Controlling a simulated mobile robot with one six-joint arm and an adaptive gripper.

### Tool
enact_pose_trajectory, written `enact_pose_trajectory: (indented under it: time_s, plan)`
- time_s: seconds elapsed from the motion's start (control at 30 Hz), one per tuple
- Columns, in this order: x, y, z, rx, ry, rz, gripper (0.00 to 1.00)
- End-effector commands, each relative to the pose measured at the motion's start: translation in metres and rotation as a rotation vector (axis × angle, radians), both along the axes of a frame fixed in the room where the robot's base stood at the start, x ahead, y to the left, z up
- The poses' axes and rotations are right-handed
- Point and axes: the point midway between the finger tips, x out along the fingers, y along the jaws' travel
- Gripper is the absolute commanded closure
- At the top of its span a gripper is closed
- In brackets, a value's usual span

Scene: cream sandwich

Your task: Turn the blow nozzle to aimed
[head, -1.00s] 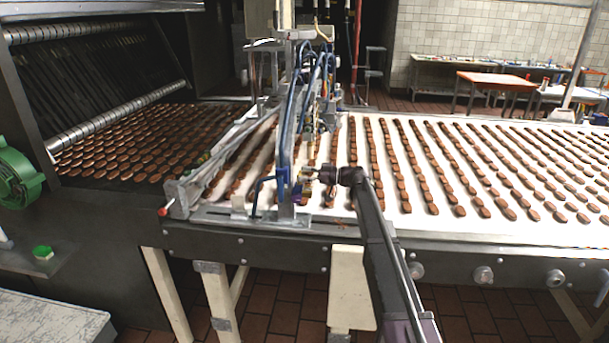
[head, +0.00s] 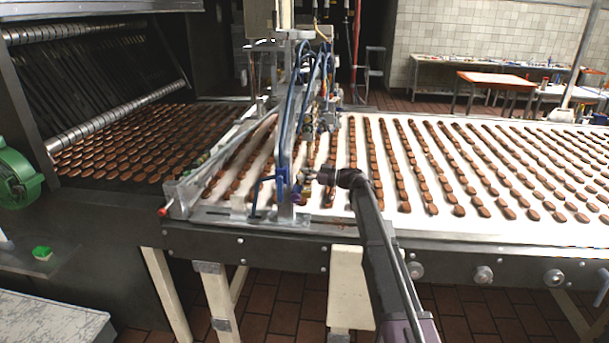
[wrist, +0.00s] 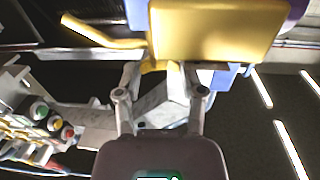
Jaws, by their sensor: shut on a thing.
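In the head view my gripper (head: 312,177) reaches in from the right to the front post of the blowing station, beside a blue fitting. In the wrist view my gripper (wrist: 161,70) has its fingers closed at the near edge of a large yellow, brass-coloured block (wrist: 215,30), which I take to be the blow nozzle. A yellow bar sticks out to the left of it. The fingertips are partly hidden at the block, so the exact grip point does not show. I cannot read the nozzle's aim from these views.
A blue bent handle (head: 255,195) and blue hoses (head: 287,120) are close left of my gripper. Rows of brown biscuits lie on the white conveyor belt (head: 560,228) to the right. In the wrist view a panel with coloured buttons (wrist: 55,122) is at the left.

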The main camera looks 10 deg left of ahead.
Motion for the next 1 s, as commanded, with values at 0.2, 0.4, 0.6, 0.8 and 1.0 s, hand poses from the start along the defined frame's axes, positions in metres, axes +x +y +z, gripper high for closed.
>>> enact_pose_trajectory:
  time_s: [0.2,0.4,0.6,0.8,1.0]
  plan:
    - [-0.0053,0.0026,0.0005,0.002,0.001,-0.125,0.96]
    - [-0.0062,0.0030,0.0007,0.003,0.001,-0.236,0.96]
    - [-0.0050,0.0031,0.0008,0.003,0.001,-0.303,0.96]
    - [-0.0036,0.0030,0.0009,0.003,0.001,-0.310,0.96]
    - [-0.0034,0.0029,0.0009,0.003,0.001,-0.310,0.28]
